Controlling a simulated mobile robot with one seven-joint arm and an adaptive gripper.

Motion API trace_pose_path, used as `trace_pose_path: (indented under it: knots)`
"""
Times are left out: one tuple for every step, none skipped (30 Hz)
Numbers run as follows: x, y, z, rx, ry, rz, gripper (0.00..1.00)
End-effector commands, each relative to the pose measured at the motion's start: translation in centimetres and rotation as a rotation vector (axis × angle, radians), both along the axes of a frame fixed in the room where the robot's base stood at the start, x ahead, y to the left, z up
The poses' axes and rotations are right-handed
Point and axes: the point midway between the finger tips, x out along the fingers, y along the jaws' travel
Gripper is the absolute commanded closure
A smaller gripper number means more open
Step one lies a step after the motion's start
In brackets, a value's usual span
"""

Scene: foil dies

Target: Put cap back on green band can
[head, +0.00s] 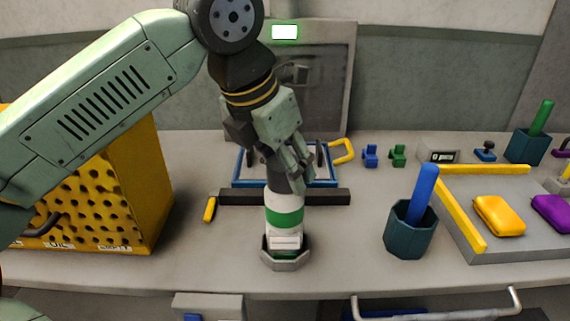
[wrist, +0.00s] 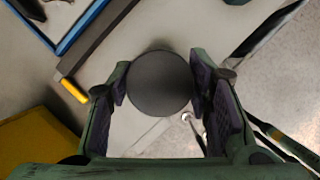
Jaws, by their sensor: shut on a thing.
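The green band can (head: 284,218), white with a green stripe, stands upright in a grey holder (head: 286,260) near the front of the worktop. The dark grey cap (head: 285,184) is directly over the can's top, in line with it; I see no gap, but cannot tell whether it is seated. My gripper (head: 296,165) is above the can, pointing down, shut on the cap. In the wrist view the cap's round top (wrist: 160,83) lies between the two fingers and hides the can below.
A dark bar (head: 325,197) and a blue-framed tray (head: 238,170) lie just behind the can. A yellow perforated box (head: 125,190) stands left, and a dark teal cup (head: 410,236) with a blue stick stands right. A small yellow piece (head: 210,209) lies left of the can.

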Motion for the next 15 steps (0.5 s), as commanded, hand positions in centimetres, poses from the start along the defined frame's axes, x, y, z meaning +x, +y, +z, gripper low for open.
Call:
trace_pose_path:
  knots:
    - [0.0,-0.01,-0.01,0.0,0.0,0.0,0.67]
    - [0.0,-0.01,0.01,0.0,0.0,0.0,0.67]
    - [0.0,-0.01,0.01,0.0,0.0,0.0,0.67]
    - [0.0,-0.01,0.01,0.0,0.0,0.0,0.67]
    - [0.0,-0.01,0.01,0.0,0.0,0.0,0.67]
    - [0.0,-0.01,0.01,0.0,0.0,0.0,0.67]
    - [0.0,-0.01,0.01,0.0,0.0,0.0,0.67]
    - [0.0,-0.01,0.01,0.0,0.0,0.0,0.67]
    - [0.0,-0.01,0.01,0.0,0.0,0.0,0.67]
    - [0.0,-0.01,0.01,0.0,0.0,0.0,0.54]
    - [0.0,-0.01,0.01,0.0,0.0,0.0,0.52]
    - [0.0,-0.01,0.01,0.0,0.0,0.0,0.49]
    - [0.0,-0.01,0.01,0.0,0.0,0.0,0.47]
    - [0.0,-0.01,0.01,0.0,0.0,0.0,0.45]
    - [0.0,-0.01,0.0,0.0,0.0,0.0,0.42]
